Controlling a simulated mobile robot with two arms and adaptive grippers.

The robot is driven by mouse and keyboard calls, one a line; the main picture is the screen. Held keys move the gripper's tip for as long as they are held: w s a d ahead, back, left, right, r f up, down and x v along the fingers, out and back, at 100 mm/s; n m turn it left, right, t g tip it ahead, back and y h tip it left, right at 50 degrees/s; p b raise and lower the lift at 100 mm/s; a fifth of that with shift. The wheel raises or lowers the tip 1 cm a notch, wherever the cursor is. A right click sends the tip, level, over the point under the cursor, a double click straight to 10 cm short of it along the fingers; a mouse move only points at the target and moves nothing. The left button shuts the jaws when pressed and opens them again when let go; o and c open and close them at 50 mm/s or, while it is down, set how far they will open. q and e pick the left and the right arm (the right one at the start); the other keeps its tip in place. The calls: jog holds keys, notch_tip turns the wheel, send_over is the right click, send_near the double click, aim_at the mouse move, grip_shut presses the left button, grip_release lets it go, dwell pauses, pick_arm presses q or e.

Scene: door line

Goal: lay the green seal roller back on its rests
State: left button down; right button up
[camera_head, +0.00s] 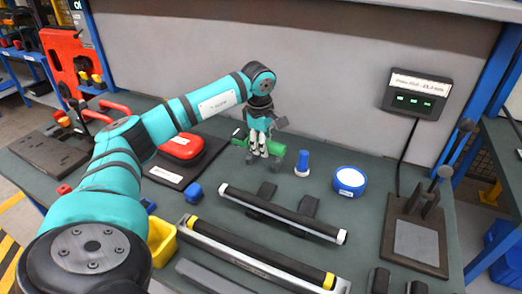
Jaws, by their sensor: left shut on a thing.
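My left gripper (258,156) is at the back middle of the bench, pointing down, shut on the green seal roller (273,147). The green roller shows on both sides of the fingers, lying roughly level; its middle is hidden by them. Small grey-green pieces show just under it beside the fingers; I cannot tell whether these are its rests or whether the roller touches them. My right gripper is not in view.
A black roller with pale ends (282,213) lies across dark pads in front. Nearby are a blue upright peg (302,163), a blue round tub (349,182), a blue block (195,192), a red case (181,146) and a yellow bin (162,241). A stand (416,240) is at right.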

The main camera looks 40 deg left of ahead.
pick_arm(q)
jog(key=shift+w+a, duration=0.3)
jog(key=shift+a, duration=0.15)
jog(key=shift+w+a, duration=0.25)
jog(key=shift+a, duration=0.25)
notch_tip(320, 180, down, 3)
jog(key=b, duration=0.3)
jog(key=shift+f, duration=0.25)
jog(key=shift+r, duration=0.1)
